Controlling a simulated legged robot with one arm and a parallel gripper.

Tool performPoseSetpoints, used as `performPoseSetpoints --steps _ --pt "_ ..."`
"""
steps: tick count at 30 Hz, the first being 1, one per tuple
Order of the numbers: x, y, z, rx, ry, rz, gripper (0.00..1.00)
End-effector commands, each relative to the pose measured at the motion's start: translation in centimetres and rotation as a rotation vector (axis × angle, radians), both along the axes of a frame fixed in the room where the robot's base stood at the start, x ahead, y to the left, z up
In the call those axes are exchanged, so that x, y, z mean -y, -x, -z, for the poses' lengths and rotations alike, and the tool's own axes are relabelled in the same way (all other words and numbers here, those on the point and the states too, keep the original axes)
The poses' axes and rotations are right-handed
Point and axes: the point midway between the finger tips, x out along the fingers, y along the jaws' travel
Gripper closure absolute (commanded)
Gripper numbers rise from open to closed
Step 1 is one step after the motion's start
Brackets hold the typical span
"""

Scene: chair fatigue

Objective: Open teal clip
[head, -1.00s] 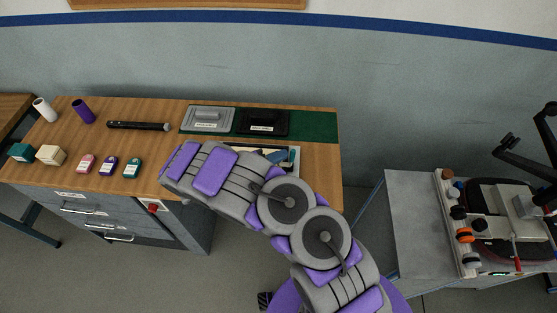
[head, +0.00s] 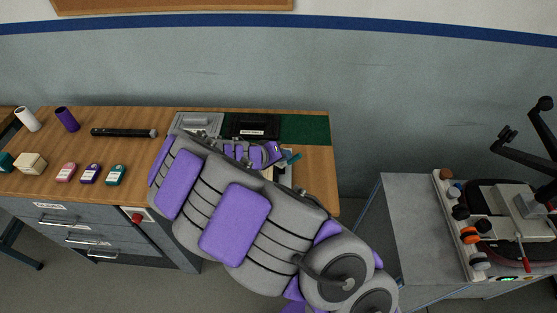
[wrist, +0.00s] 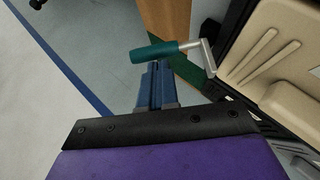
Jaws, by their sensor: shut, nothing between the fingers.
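A teal handle on a bent metal crank (wrist: 165,51) shows in the wrist view, beside a beige ribbed casing; I take it for the teal clip. In the head view a teal piece (head: 293,158) shows at the right of my gripper, over the worktop. My gripper (wrist: 158,70) has blue fingers, shut and empty, with their tips just below the teal handle in the picture. I cannot tell whether they touch it. In the head view my arm hides the fingers and most of the casing.
The wooden worktop (head: 318,165) holds a grey tray (head: 203,121) and black tray (head: 255,126) behind my arm. A grey cabinet (head: 410,215) with a machine stands right.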

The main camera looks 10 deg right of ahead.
Motion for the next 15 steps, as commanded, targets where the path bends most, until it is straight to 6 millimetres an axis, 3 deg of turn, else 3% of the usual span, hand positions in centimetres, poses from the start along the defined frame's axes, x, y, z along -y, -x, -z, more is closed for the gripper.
performPoseSetpoints --steps 15 --pt "2.6 0.7 0.8 0.101 -0.369 0.005 1.0"
